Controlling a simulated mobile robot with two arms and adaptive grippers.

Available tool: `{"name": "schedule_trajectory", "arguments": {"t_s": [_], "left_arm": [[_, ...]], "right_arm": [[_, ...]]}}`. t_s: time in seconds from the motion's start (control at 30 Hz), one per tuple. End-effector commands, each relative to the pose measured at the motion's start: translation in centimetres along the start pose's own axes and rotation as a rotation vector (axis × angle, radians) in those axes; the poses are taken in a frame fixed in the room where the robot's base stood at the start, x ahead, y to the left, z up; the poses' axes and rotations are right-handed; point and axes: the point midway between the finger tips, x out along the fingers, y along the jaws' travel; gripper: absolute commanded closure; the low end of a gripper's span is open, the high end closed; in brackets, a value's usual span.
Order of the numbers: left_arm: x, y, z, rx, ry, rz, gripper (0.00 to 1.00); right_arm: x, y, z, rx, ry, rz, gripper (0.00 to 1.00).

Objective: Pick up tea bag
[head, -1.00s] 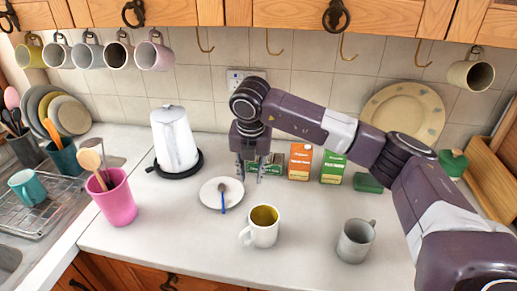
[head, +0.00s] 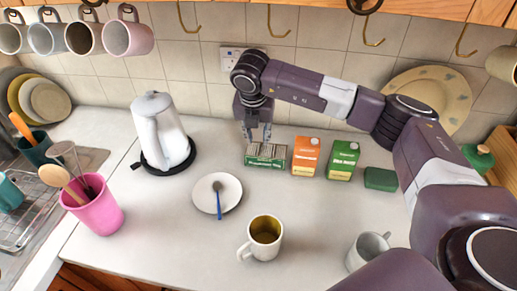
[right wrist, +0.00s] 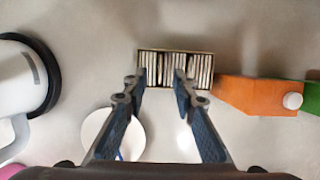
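A small open green box (head: 266,163) stands on the white counter near the back wall. Several thin tea bags stand upright in a row in it; they show from above in the right wrist view, with tea bags (right wrist: 160,68) between the fingers. My right gripper (head: 257,137) points down just above the box, also seen in the right wrist view (right wrist: 159,79). Its two fingers are apart with nothing held, and they cover part of the row. Whether the tips reach into the box I cannot tell. My left gripper is not in view.
Right of the box stand an orange carton (head: 306,157), a green carton (head: 342,160) and a low green block (head: 380,179). A white kettle (head: 160,132) is on the left. A saucer with spoon (head: 217,193) and a white mug (head: 263,238) are in front.

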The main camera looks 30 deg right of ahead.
Motion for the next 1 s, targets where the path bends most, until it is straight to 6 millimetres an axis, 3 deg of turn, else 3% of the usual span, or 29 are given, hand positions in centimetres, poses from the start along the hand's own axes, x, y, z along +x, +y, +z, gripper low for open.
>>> {"name": "schedule_trajectory", "arguments": {"t_s": [0.1, 0.23, 0.5, 0.77, 1.0], "left_arm": [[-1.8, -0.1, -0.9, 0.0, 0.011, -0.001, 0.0], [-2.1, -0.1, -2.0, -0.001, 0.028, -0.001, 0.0], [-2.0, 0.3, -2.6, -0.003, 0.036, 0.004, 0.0], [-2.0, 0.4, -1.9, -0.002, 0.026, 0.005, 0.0], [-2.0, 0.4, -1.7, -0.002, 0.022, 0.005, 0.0]], "right_arm": [[1.4, -0.2, 0.1, 0.0, 0.004, -0.005, 0.75], [3.2, -0.1, 0.0, -0.001, 0.003, -0.003, 0.75], [3.8, -0.1, 0.0, -0.001, 0.002, -0.001, 0.75], [3.8, -0.1, -0.1, -0.001, 0.002, -0.001, 1.0], [3.8, -0.1, 0.0, -0.001, 0.001, -0.001, 1.0]]}}
